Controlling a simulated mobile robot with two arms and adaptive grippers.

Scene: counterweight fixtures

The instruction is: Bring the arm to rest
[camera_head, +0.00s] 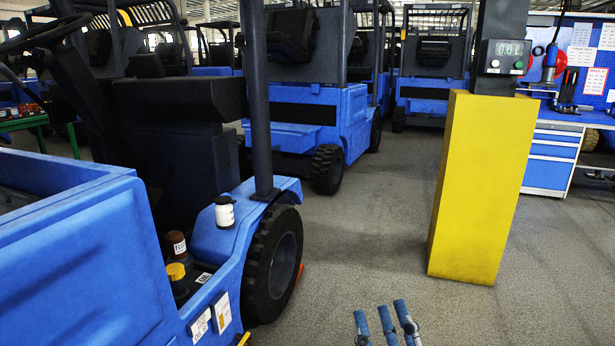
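My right gripper (382,315) shows at the bottom edge of the head view, right of centre. The palm and the rest of the arm are cut off below the frame. My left gripper is not in view.
A blue forklift (80,250) fills the left side. A white bottle (224,211) and a brown-capped bottle (177,244) stand on it. A yellow pillar (483,190) stands right of centre. A blue workbench (550,160) is behind it. The floor (350,240) between is clear.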

